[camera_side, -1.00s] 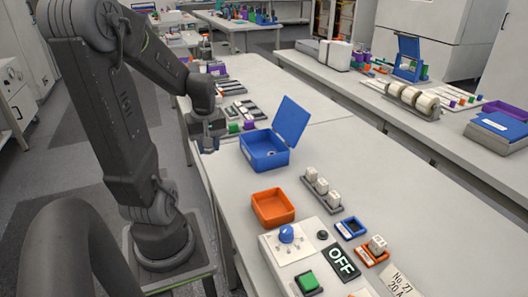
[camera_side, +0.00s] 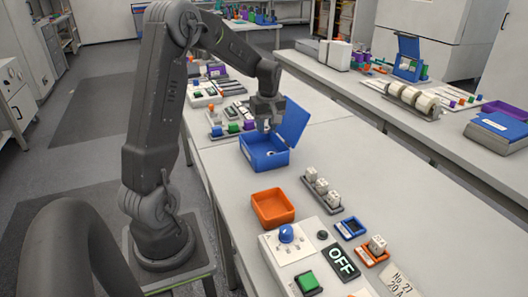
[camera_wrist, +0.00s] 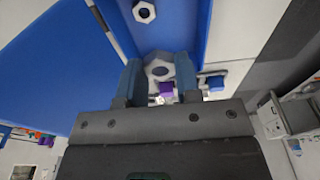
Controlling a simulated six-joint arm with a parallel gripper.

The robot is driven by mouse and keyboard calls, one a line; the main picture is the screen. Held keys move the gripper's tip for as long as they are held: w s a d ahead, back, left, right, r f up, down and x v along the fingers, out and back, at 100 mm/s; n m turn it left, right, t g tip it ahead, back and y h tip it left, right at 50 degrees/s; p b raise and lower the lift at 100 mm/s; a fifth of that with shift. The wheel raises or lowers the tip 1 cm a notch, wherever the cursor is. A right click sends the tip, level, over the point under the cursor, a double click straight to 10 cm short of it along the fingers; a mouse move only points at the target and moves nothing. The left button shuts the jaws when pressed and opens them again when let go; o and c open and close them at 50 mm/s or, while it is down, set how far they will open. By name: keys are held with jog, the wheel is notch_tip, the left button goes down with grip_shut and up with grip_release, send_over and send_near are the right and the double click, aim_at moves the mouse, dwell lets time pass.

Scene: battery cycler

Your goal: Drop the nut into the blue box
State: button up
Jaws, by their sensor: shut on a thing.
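The blue box (camera_side: 264,160) stands on the near bench with its lid (camera_side: 293,121) tilted open. My gripper (camera_side: 266,127) is above the opening of the box, pointing down. In the wrist view my gripper (camera_wrist: 157,66) is shut on a grey hex nut (camera_wrist: 158,72), held between the two fingers. The wrist view also shows a second nut (camera_wrist: 144,11) lying on the blue floor of the box. The held nut is too small to make out clearly in the side view.
An orange tray (camera_side: 272,208) stands in front of the box. A row of white blocks (camera_side: 322,187) is to its right, and a control panel with an OFF display (camera_side: 344,262) is nearer. Racks of small parts (camera_side: 235,125) lie behind the box, to the left.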

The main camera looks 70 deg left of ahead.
jog(key=shift+f, duration=2.2)
jog(key=o, duration=1)
notch_tip(320, 180, up, 14)
jog(key=d, duration=0.1)
jog(key=shift+d+f, duration=0.15)
jog(key=shift+d, duration=0.15)
jog(key=shift+d, duration=0.1)
